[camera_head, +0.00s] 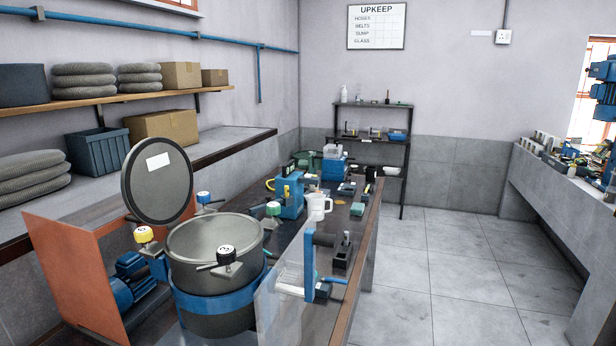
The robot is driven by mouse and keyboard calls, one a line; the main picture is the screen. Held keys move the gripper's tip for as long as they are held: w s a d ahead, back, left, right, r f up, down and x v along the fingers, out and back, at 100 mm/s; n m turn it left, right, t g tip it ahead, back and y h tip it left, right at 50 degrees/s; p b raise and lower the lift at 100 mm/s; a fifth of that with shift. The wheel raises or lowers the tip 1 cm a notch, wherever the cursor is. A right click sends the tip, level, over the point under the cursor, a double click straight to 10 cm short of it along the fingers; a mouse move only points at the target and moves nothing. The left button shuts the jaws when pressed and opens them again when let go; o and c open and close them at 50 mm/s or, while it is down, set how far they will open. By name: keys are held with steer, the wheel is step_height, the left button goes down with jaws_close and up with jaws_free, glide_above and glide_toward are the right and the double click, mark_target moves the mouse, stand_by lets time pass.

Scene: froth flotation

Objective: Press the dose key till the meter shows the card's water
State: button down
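My gripper is not in view. I cannot make out a dose key, a meter readout or a card with a water figure at this size. Small blue equipment stands on the dark bench (364,222), including a blue stand (290,198) and a blue and white unit (334,168) farther back. A white jug (318,206) stands beside the blue stand. Which of these carries the dose key or meter, I cannot tell.
A large grey drum (215,290) with a raised lid (157,180) stands front left. A clear panel (285,290) stands at the bench's near part. A cluttered counter (565,185) is at right. The tiled floor (450,270) between is clear.

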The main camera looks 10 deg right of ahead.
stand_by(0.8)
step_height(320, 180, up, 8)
steer(key=p, duration=0.7)
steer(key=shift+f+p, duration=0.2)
steer(key=shift+p, duration=0.1)
